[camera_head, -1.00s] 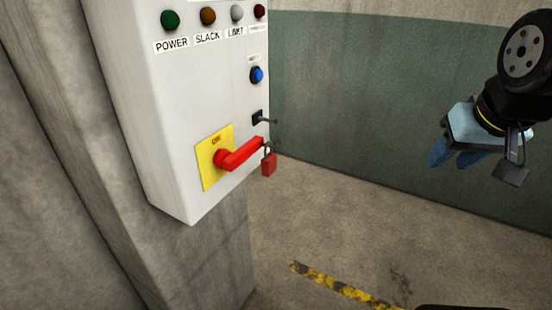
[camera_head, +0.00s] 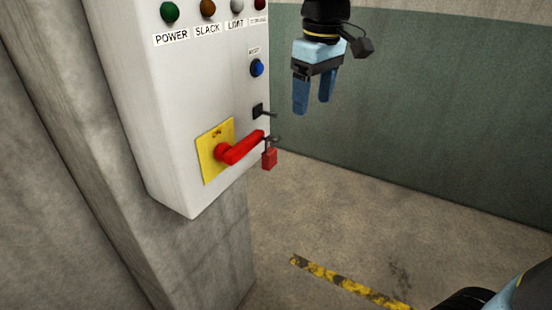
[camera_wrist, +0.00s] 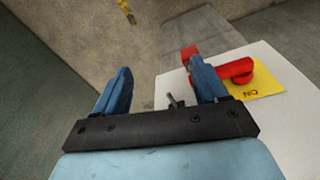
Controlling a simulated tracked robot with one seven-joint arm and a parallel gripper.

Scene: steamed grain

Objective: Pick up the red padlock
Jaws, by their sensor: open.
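The red padlock (camera_head: 269,159) hangs by its shackle at the tip of the red switch handle (camera_head: 243,148) on the panel box. In the wrist view a red piece, apparently the padlock (camera_wrist: 189,51), shows just beyond the right fingertip and is partly hidden by that finger. My gripper (camera_head: 313,110) is open and empty. It points down, above and to the right of the padlock in the head view, clear of the box. In the wrist view its two blue fingers (camera_wrist: 160,75) are spread apart, and the red handle (camera_wrist: 236,70) lies right of the right finger.
The white panel box (camera_head: 165,150) is fixed to a concrete pillar (camera_head: 215,255). A small dark key switch (camera_head: 259,111) and a blue button (camera_head: 257,68) stick out above the handle. Floor space right of the box is clear, with a yellow-black stripe (camera_head: 345,287).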

